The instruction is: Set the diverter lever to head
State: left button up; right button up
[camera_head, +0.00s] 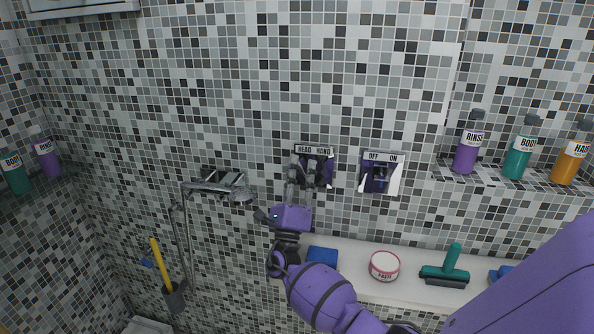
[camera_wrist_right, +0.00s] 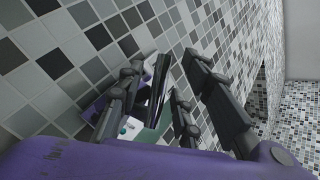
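The diverter plate (camera_head: 314,151), labelled HEAD on the left and HAND on the right, is on the tiled wall. My right gripper (camera_head: 302,175) is in front of its left half and partly hides it. In the right wrist view, the gripper's dark fingers (camera_wrist_right: 164,64) are spread apart, with the dark shiny diverter lever (camera_wrist_right: 158,92) showing between them. I cannot tell whether a finger touches the lever. Which label the lever points to is unclear in the head view. My left gripper is not in view.
A second control (camera_head: 380,174) marked OFF and ON is close on the right. A hand shower (camera_head: 222,188) hangs at left. Below, a ledge holds a blue sponge (camera_head: 322,255), a round tub (camera_head: 384,266) and a green squeegee (camera_head: 446,266). Bottles stand on the right shelf (camera_head: 480,179).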

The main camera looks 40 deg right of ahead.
jog(key=v, duration=1.2)
jog(key=shift+s+a, duration=0.1)
dwell(0.4)
